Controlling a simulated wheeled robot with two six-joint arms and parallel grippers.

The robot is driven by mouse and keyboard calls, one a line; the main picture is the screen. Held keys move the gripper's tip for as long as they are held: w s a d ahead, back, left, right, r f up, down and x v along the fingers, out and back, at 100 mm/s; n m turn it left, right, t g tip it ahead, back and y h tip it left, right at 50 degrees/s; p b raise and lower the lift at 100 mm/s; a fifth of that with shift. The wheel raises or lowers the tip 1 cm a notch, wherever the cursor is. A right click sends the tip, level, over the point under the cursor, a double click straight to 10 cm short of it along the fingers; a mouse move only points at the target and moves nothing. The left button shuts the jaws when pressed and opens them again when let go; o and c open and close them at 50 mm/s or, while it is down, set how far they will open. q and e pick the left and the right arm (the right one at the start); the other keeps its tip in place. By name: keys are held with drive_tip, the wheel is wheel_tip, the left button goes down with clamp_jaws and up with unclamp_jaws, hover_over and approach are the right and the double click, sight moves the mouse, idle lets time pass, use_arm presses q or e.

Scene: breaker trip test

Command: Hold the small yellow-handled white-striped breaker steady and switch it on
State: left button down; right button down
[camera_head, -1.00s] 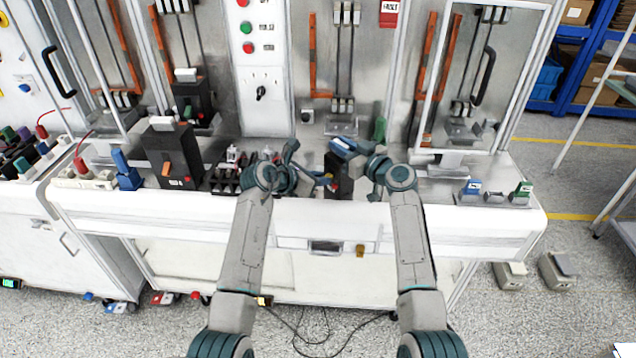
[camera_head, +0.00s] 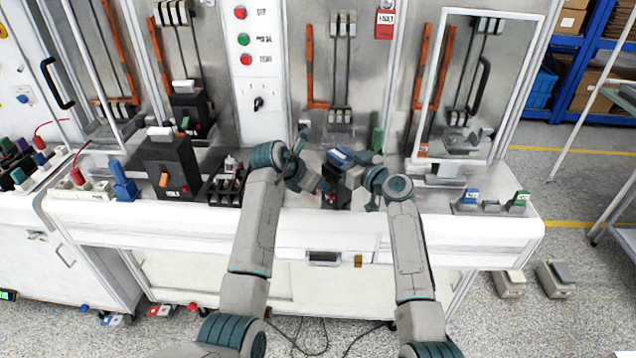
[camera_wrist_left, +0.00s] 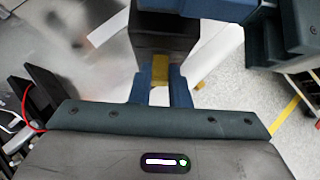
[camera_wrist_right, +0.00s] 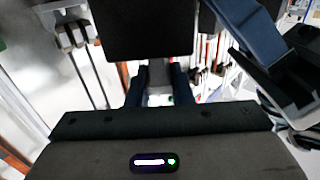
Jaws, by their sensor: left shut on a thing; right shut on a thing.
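The small breaker (camera_head: 337,190) is a dark block standing near the front of the bench, between my two grippers. Its dark body also shows in the left wrist view (camera_wrist_left: 160,36) and the right wrist view (camera_wrist_right: 145,28). My left gripper (camera_head: 322,186) is at its left side, shut on the yellow handle (camera_wrist_left: 160,69). My right gripper (camera_head: 346,161) is at its upper right side. It is shut on a grey part of the breaker (camera_wrist_right: 160,76). The white stripe and the exact handle angle cannot be made out in the head view.
A larger black breaker with an orange handle (camera_head: 172,168) stands to the left, with small black breakers (camera_head: 228,187) between. A blue part (camera_head: 124,182) stands further left. Small blue and green pieces (camera_head: 468,199) sit at the right front. Cabinet bays line the back.

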use_arm(q)
drive_tip(key=c, duration=1.4)
unclamp_jaws()
drive_tip(key=shift+o, duration=0.2)
drive_tip(key=shift+r, duration=0.1)
drive_tip(key=v, duration=1.1)
drive_tip(key=shift+s+a+r, duration=0.25)
use_arm(e)
drive_tip(key=c, duration=1.2)
unclamp_jaws()
